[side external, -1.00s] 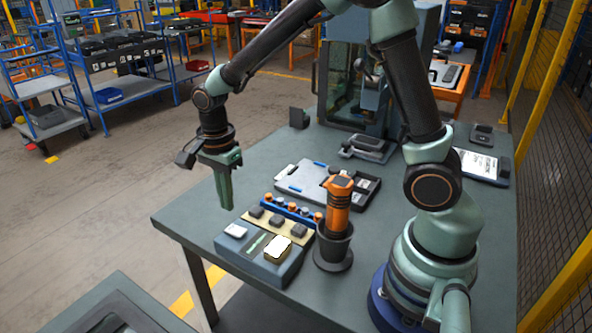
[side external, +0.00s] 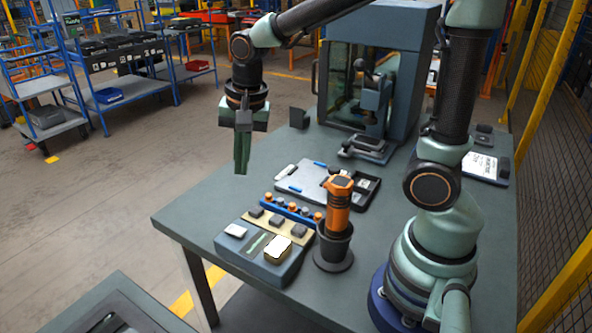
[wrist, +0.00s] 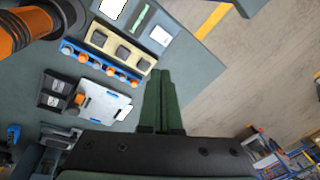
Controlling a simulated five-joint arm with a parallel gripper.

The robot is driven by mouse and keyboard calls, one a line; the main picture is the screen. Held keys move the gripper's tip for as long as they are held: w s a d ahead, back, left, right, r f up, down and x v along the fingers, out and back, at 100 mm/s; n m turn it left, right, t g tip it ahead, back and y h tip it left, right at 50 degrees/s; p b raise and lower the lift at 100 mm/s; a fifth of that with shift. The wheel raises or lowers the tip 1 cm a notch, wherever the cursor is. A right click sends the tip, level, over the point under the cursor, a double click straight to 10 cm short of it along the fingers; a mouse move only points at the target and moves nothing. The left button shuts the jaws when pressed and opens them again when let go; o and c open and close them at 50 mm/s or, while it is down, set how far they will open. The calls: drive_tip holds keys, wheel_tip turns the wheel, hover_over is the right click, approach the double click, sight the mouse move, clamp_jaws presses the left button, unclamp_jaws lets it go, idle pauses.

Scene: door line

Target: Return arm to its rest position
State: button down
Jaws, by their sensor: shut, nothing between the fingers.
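My gripper (side external: 241,160) hangs in the air above the far left part of the table (side external: 190,215), fingers pointing down. Its green fingers are shut with nothing between them. In the wrist view my gripper (wrist: 161,90) shows its two fingers side by side, over the table's edge and the floor. It is clear of every object.
An orange tool (side external: 339,205) stands upright in a dark holder (side external: 333,248). A block tray (side external: 262,262), a blue rack (side external: 290,211) and a white plate (side external: 302,178) lie near it. A glass-fronted cabinet (side external: 345,85) stands at the back. The table's left side is clear.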

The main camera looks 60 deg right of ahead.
drive_tip(key=s+d+r+n+t, duration=0.3)
drive_tip(key=s+r+n, duration=0.2)
drive_tip(key=n, duration=0.6)
drive_tip(key=shift+s+r+n+t, duration=0.2)
drive_tip(key=shift+s+n+t, duration=0.1)
drive_tip(key=shift+s, duration=1.05)
